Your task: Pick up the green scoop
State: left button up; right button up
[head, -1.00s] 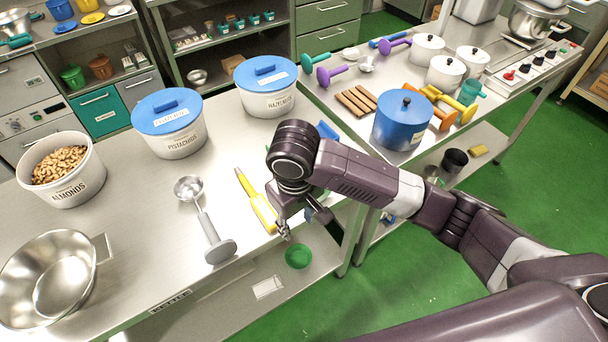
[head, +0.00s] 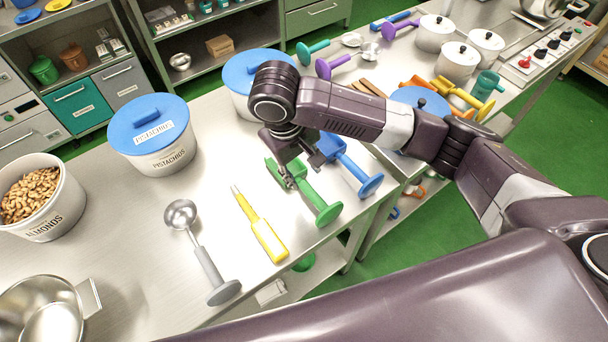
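The green scoop (head: 316,201) lies on the steel table between a yellow-handled tool and a blue scoop (head: 352,167). Its handle with the flat round end points toward the table's front edge. My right gripper (head: 288,181) is over the scoop's bowl end, at the top of the handle, and hides part of it. Its fingers overlap the green in the picture; I cannot tell whether they touch it or how far apart they are. My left gripper is not in view.
The yellow-handled tool (head: 262,230) and a grey-handled metal scoop (head: 205,262) lie to the left. Lidded tubs, pistachios (head: 150,140) and one partly hidden (head: 240,80), stand behind. A steel bowl (head: 48,312) is at front left. A blue-lidded pot (head: 420,100) is behind my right arm.

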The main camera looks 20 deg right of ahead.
aim_at(309, 190)
jog(key=f, duration=0.2)
jog(key=f+p, duration=0.1)
jog(key=f, duration=0.1)
jog(key=s+d+f+p, duration=0.1)
jog(key=f, duration=0.1)
jog(key=shift+s+d+f, duration=0.1)
jog(key=shift+f, duration=0.25)
jog(key=shift+d+f, duration=0.1)
jog(key=shift+f, duration=0.35)
jog(key=shift+r, duration=0.1)
grip_shut()
